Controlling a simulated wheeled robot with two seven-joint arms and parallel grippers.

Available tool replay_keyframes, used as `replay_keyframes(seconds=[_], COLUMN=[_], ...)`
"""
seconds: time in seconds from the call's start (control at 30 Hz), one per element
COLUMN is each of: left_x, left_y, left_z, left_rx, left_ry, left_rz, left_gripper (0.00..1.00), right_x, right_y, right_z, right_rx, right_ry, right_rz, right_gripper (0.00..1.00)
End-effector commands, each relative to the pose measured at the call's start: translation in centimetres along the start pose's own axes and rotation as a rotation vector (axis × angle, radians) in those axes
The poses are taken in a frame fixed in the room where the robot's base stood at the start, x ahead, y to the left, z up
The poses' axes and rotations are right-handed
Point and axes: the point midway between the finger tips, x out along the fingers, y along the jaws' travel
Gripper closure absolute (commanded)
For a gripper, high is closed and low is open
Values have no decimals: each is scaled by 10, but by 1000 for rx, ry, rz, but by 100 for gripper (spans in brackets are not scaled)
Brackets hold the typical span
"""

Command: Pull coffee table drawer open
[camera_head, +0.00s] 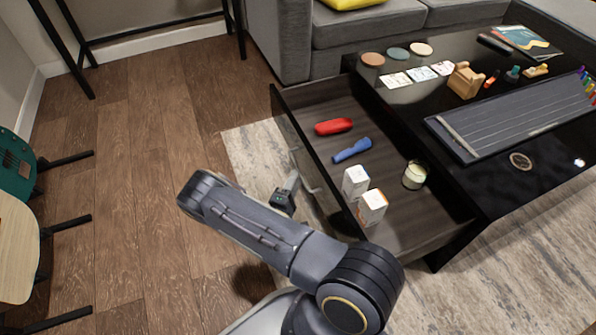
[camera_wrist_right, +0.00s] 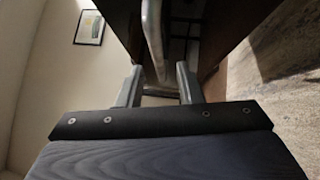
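The black coffee table (camera_head: 505,190) has its wide drawer (camera_head: 420,232) pulled out, with the inside showing. The drawer's metal handle (camera_head: 312,188) is on its front face. My right gripper (camera_head: 291,184) is at the handle, just outside the drawer front; my arm partly hides this area. In the right wrist view, the two fingers (camera_wrist_right: 158,88) stand apart with the handle bar (camera_wrist_right: 153,38) between them. Gaps show beside the bar, so the gripper looks open around or just behind it. My left gripper is not in view.
The drawer holds a red object (camera_head: 333,126), a blue flashlight-like item (camera_head: 352,150), two small white boxes (camera_head: 372,208) and a candle jar (camera_head: 415,175). A grey sofa (camera_head: 372,28) stands behind. Wood floor (camera_head: 140,130) left of the drawer is clear.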

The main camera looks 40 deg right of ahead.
Motion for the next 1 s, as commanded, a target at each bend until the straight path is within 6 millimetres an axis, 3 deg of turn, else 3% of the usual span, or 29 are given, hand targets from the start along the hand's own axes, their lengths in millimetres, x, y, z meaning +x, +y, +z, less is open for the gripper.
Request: replay_keyframes(seconds=[0.1, 0.3, 1.0], left_x=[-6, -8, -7], left_y=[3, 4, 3], left_z=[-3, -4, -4], left_rx=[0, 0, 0], left_ry=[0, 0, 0], left_rz=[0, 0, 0], left_gripper=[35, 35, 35], right_x=[-19, -33, -34], right_y=[2, 0, 0], right_z=[0, 0, 0], right_rx=[-1, 0, 0], right_ry=[3, 1, 1], right_rz=[0, 1, 1], right_gripper=[67, 67, 67])
